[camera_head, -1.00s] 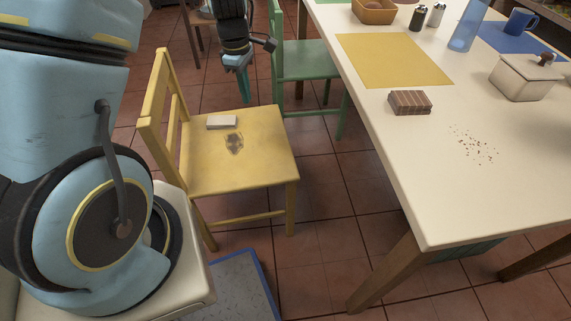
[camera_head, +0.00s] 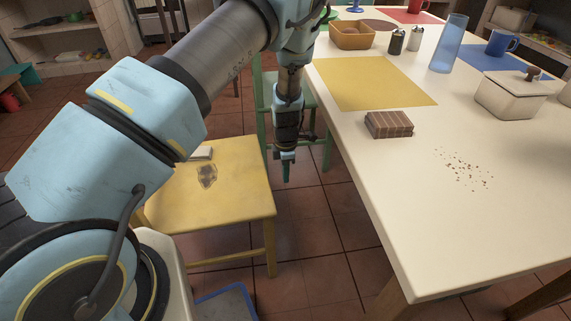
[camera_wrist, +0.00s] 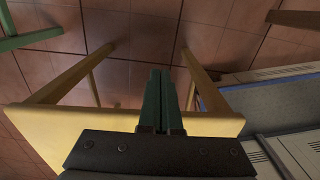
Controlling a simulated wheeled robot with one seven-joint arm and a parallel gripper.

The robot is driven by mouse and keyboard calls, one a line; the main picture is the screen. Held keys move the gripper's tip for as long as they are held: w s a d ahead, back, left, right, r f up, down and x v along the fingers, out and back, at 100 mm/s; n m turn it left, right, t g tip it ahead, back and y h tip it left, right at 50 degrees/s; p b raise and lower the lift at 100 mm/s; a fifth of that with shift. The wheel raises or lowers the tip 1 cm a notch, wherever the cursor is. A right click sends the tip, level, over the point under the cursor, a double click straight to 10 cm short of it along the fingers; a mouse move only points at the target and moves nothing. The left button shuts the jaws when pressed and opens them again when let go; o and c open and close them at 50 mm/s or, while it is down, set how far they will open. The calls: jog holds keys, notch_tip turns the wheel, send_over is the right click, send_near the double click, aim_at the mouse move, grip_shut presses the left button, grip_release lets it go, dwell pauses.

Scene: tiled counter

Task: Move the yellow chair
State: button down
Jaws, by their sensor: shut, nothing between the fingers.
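The yellow chair (camera_head: 222,212) stands on the tiled floor left of the table in the head view. Its seat has a dark mark, and a small white block (camera_head: 202,153) lies on it. My arm hides the backrest. My gripper (camera_head: 287,170) points down, shut and empty, beside the chair's right side, between it and the table. In the wrist view my gripper (camera_wrist: 162,100) shows shut in front of the yellow chair's edge (camera_wrist: 70,130), with several legs beyond it. I cannot tell whether the fingers touch the chair.
A white table (camera_head: 400,210) fills the right, with a yellow mat (camera_head: 375,82), a brown striped block (camera_head: 389,124), crumbs and a blue glass (camera_head: 447,43). A green chair (camera_head: 262,95) stands behind my gripper. A blue-edged grey thing (camera_head: 228,303) lies low at the front.

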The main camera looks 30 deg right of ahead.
aim_at(253, 180)
jog(key=shift+w+a+f, duration=0.2)
jog(key=shift+a, duration=0.45)
jog(key=shift+w+a+f, duration=0.15)
jog(key=shift+a, duration=0.5)
jog(key=shift+w+a+f, duration=0.2)
jog(key=shift+a, duration=0.45)
jog(key=a, duration=0.2)
jog(key=w+a, duration=0.1)
jog(key=a, duration=0.3)
jog(key=shift+w+a+p, duration=0.15)
jog(key=shift+w+p, duration=0.2)
jog(key=shift+p, duration=0.05)
